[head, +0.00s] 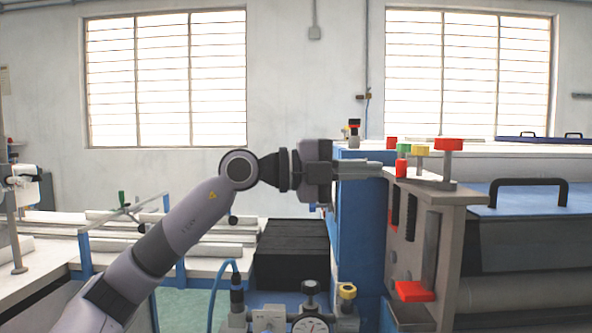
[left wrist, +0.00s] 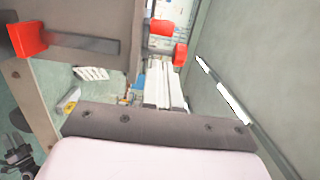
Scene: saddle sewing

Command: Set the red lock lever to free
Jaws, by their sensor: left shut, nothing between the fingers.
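Several red-handled controls sit on the grey bracket (head: 455,192) at the end of the blue machine; I cannot tell for certain which is the lock lever. A small red handle (head: 402,168) stands at the near left of the bracket top. A red-capped post (head: 449,144) stands to its right. A red-ended lever (head: 414,291) hangs low on the bracket face. My left gripper (head: 386,170) is shut and empty, pointing right, its tips close to the small red handle; contact is unclear. The left wrist view shows red handles at the upper left (left wrist: 28,38) and centre (left wrist: 180,55).
A green knob (head: 404,149) and a yellow knob (head: 422,150) stand among the red ones. A blue cover with a black handle (head: 528,184) is at the right. A gauge and valves (head: 311,322) are at the front. White rails (head: 120,240) lie at the left.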

